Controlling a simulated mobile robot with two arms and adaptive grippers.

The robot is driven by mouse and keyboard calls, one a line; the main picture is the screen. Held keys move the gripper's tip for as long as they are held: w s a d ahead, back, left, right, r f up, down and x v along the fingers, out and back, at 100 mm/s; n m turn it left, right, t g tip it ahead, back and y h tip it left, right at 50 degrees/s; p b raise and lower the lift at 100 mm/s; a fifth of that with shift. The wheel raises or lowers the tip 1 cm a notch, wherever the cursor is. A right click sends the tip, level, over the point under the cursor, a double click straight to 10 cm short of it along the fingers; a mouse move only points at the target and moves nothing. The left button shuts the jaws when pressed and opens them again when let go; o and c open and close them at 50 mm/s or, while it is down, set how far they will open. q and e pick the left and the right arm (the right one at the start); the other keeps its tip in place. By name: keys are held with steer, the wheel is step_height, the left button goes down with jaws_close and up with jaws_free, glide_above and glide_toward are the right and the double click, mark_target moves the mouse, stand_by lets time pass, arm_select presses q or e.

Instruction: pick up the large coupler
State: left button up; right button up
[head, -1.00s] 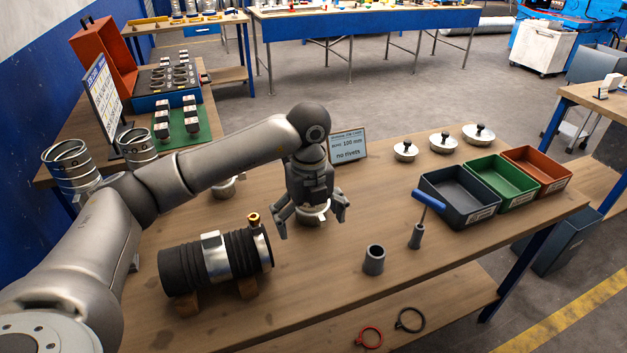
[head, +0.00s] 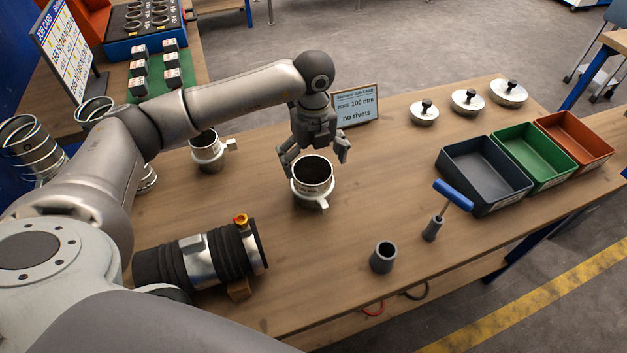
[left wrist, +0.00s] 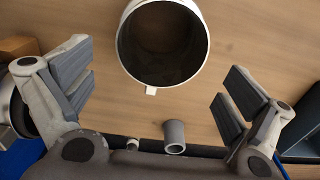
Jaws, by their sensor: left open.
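The large coupler (head: 312,178) is a grey open-topped metal cup with a pale collar and a small tab, upright on the wooden workbench (head: 380,190). My left gripper (head: 315,164) is open just behind and above it in the head view. In the left wrist view the coupler's round mouth (left wrist: 162,82) lies ahead, at the top middle between the spread fingers (left wrist: 158,85), with no contact visible. Its far rim is cut off there. A similar collared coupler (head: 207,152) stands further left. My right gripper is not in view.
A black ribbed duct with a metal band (head: 200,258) lies front left. A grey cup (head: 384,257) and a blue-handled tool (head: 452,196) stand front right. Three bins (head: 485,206) and several knobbed lids are further right. A sign (head: 356,104) stands behind the gripper.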

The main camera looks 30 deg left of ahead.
mark_target(313, 174)
arm_select(q)
steer(key=f+p, duration=0.1)
steer(key=f, duration=0.1)
steer(key=f+p, duration=0.1)
steer(key=f, duration=0.1)
steer(key=shift+w+a+f, duration=0.2)
steer(key=shift+f, duration=0.75)
steer(key=c, duration=1.1)
steer(key=shift+w, duration=0.1)
steer(key=shift+r, duration=0.1)
